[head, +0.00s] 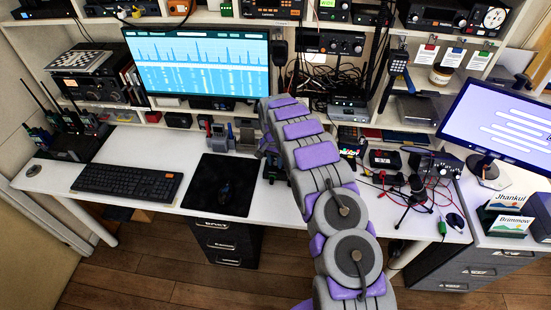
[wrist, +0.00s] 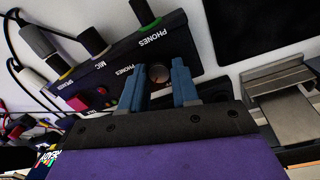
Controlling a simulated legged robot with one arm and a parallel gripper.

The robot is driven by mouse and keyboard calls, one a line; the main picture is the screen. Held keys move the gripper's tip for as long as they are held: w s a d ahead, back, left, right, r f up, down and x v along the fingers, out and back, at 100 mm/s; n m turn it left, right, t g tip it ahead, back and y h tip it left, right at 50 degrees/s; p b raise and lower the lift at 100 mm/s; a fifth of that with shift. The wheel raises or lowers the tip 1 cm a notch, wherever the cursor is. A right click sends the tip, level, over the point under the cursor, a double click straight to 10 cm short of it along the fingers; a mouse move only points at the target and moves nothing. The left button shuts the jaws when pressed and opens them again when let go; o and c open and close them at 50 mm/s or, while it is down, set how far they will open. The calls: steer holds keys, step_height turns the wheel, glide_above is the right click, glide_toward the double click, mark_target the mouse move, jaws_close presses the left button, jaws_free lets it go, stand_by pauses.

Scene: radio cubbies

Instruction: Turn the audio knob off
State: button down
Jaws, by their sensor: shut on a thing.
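A dark round knob (wrist: 158,73) shows in the wrist view on a black audio panel (wrist: 120,65). The panel carries labels such as PHONES, MIC and SPEAKER. My gripper (wrist: 157,84) has two blue fingers, one on each side of the knob, and is shut on it. The marking on the knob is too small to read, so I cannot tell its setting. In the head view my arm reaches over the desk to the back, and it hides the knob and the fingertips.
Several plugs and cables (wrist: 62,70) stick out of the panel beside the fingers. A grey metal block (wrist: 278,78) is to the right. In the head view a keyboard (head: 127,182) and a black mouse mat (head: 222,184) lie left of my arm; a microphone stand (head: 415,190) is right.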

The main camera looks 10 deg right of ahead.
steer(key=n+p, duration=0.4)
steer(key=shift+s+a+r, duration=0.1)
steer(key=shift+r, duration=0.05)
steer(key=n+p, duration=0.1)
steer(key=n, duration=0.2)
steer(key=n+p, duration=0.2)
steer(key=shift+s+f+n, duration=0.1)
steer(key=shift+f+n, duration=0.1)
steer(key=shift+n, duration=0.2)
steer(key=shift+t+p, duration=0.3)
steer(key=c, duration=0.8)
jaws_free()
steer(key=shift+c, duration=0.2)
steer(key=shift+r, duration=0.2)
step_height(320, 180, up, 17)
steer(key=a+p, duration=0.1)
steer(key=shift+p, duration=0.4)
